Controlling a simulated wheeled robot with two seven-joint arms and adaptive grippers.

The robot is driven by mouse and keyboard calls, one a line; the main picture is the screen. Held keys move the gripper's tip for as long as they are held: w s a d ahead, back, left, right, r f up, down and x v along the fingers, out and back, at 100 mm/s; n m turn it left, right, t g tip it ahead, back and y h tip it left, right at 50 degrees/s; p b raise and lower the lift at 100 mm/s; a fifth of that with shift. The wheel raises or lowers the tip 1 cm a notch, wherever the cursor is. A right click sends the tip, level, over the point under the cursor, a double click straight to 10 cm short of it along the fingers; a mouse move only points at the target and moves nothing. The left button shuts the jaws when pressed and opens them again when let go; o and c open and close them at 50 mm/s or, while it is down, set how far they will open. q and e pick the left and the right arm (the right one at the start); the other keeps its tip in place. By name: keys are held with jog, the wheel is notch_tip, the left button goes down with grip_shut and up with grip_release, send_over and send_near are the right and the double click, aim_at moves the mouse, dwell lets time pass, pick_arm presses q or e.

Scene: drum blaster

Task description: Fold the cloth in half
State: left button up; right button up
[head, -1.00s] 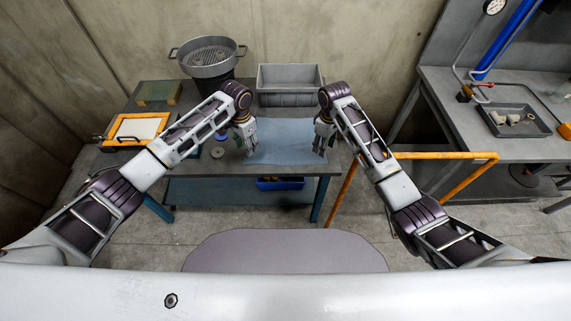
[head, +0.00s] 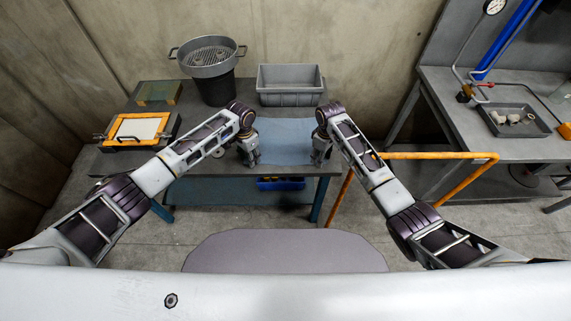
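A light blue cloth (head: 285,143) lies flat on the grey table in the head view, between my two grippers. My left gripper (head: 252,161) points down at the cloth's left edge near the table's front. My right gripper (head: 318,160) points down at the cloth's right edge, also near the front. The fingers are small in the picture, so I cannot tell whether either gripper is open or shut, or whether it holds cloth. My forearms hide parts of the table beside the cloth.
A grey bin (head: 290,93) stands behind the cloth, with a pot holding a strainer (head: 208,77) to its left. An orange-framed screen (head: 138,130) and a greenish block (head: 158,93) are at the left. An orange rail (head: 440,156) runs right of the table.

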pick_arm(q)
jog(key=shift+f, duration=0.25)
pick_arm(e)
jog(key=shift+f, duration=0.2)
dwell(0.5)
pick_arm(q)
jog(key=c, duration=0.7)
pick_arm(e)
jog(key=c, duration=0.7)
pick_arm(q)
jog(key=shift+s+f, duration=0.1)
jog(key=shift+f, duration=0.05)
grip_shut()
pick_arm(e)
jog(key=shift+s+d+f, duration=0.1)
grip_shut()
pick_arm(q)
jog(key=shift+a, duration=0.1)
jog(key=shift+r, duration=0.25)
pick_arm(e)
jog(key=shift+r, duration=0.2)
